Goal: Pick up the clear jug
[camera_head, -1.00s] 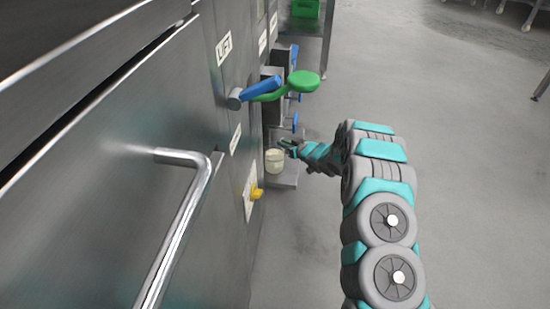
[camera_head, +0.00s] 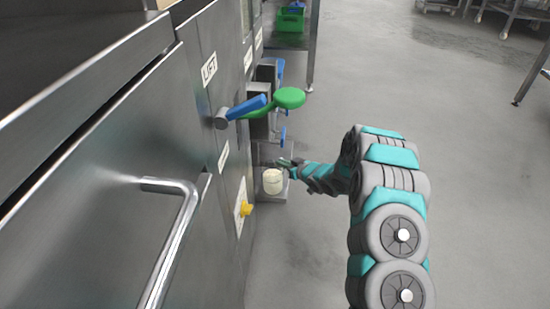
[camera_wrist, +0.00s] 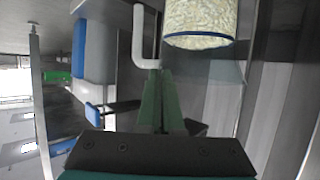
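The clear jug (camera_head: 272,182) is full of white rice. In the head view it is over the small grey platform (camera_head: 286,197) beside the steel machine; I cannot tell whether it touches it. In the wrist view the jug (camera_wrist: 200,20) is at the top, cut off by the picture edge, with its pale handle (camera_wrist: 139,38) to its left. My gripper (camera_head: 284,163) is at the jug's upper side. Its green fingers (camera_wrist: 157,82) are close together with their tips at the handle, and look shut on it. The exact contact is partly hidden.
The steel machine front, with a long bar handle (camera_head: 172,240), fills the left. A blue lever (camera_head: 246,107), a green paddle (camera_head: 289,98) and a yellow knob (camera_head: 246,208) stick out from it. A green crate (camera_head: 290,20) is at the back.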

